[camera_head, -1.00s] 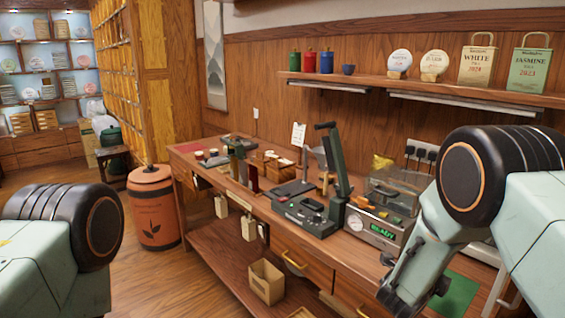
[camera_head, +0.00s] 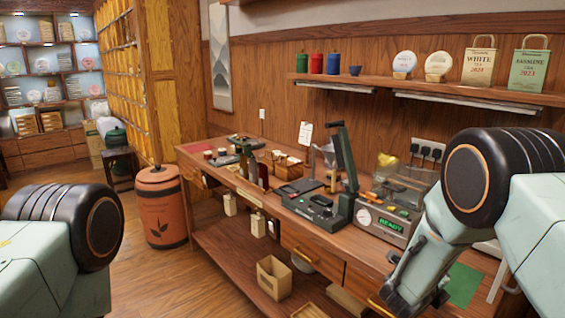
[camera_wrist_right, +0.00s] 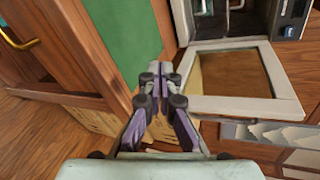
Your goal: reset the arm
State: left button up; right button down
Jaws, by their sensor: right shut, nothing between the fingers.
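My right gripper (camera_wrist_right: 155,85) shows in the right wrist view with its purple-sided fingers together and nothing between them. It is over the table's front edge, between a green mat (camera_wrist_right: 115,30) and an open white-framed door (camera_wrist_right: 285,92). Of my left arm (camera_head: 75,235) only the upper part shows at the lower left. My left gripper is out of view.
The wooden worktable (camera_head: 235,183) holds a black lever press (camera_head: 315,205) and a machine with a green READY display (camera_head: 385,222). A wall shelf (camera_head: 440,92) bears tins, discs and bags. An orange barrel (camera_head: 160,205) stands left. The floor beside it is clear.

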jog(key=s+a+f+m+g+y, duration=0.3)
jog(key=s+f+m+g, duration=0.1)
jog(key=s+f+m, duration=0.3)
jog(key=s+a+f+m+g+y, duration=0.25)
jog(key=s+f+m, duration=0.25)
jog(key=s+f, duration=0.25)
jog(key=s+a+f+m+g+y+b, duration=0.1)
jog(key=s+a+f+m+y+b, duration=0.2)
jog(key=s+a+m, duration=0.4)
jog(key=s+a+f+m+g+y+b, duration=0.1)
jog(key=s+a+f+m+g+y, duration=0.1)
jog(key=s+a+f+m+y, duration=0.45)
jog(key=s+d+f+m+h+b, duration=0.2)
jog(key=s+m+b, duration=0.1)
jog(key=s+m, duration=0.4)
jog(key=s+d+f+m+h+b, duration=0.2)
jog(key=s+m+b, duration=0.2)
jog(key=s+m, duration=0.3)
jog(key=shift+d+f+m+t, duration=0.25)
jog(key=shift+m+t, duration=0.2)
jog(key=shift+m, duration=0.3)
